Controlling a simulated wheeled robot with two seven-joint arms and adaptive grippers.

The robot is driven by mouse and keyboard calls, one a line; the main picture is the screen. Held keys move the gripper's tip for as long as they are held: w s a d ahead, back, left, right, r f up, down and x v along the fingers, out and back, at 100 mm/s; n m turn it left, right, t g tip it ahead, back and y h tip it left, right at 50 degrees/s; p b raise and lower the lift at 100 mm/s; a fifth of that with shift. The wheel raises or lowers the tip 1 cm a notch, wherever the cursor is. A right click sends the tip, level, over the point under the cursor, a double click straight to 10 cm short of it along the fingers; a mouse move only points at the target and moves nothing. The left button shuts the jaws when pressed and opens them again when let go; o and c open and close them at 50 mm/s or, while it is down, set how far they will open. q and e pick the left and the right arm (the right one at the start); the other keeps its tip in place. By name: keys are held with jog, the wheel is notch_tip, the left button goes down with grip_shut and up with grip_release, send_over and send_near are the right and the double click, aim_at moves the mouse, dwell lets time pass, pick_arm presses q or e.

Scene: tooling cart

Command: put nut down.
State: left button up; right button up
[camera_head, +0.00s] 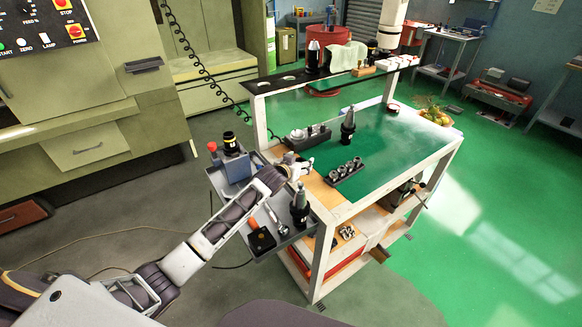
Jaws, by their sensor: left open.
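My left arm reaches in from the bottom left to the cart's near-left edge. Its gripper (303,167) is open over the wooden strip (320,193) beside the green top (385,145). The gripper is small and partly blurred in this view. I cannot clearly single out a nut at its fingertips. A dark rack (344,172) with several metal, nut-like pieces stands on the cart top just right of the gripper. Another dark rack (308,137) with light and dark round pieces stands behind it. My right gripper is not in view.
A tall dark tool holder (348,125) stands behind the racks. A grey side tray (272,228) holds another tool holder (299,208), a wrench-like tool and a dark box. A blue-grey fixture (235,165) stands left of the gripper. The right part of the green top is clear.

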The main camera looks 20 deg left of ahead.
aim_at(301, 160)
pick_arm(q)
jog(key=shift+s+f, duration=0.15)
jog(key=shift+v, duration=1.35)
jog(key=shift+s+a+r, duration=0.15)
jog(key=shift+s+r, duration=0.4)
jog(key=shift+r, duration=0.05)
jog(key=shift+v, duration=0.8)
jog(key=shift+s+a+r, duration=0.15)
jog(key=shift+s+r, duration=0.15)
jog(key=shift+s, duration=0.4)
jog(key=shift+v, duration=2.35)
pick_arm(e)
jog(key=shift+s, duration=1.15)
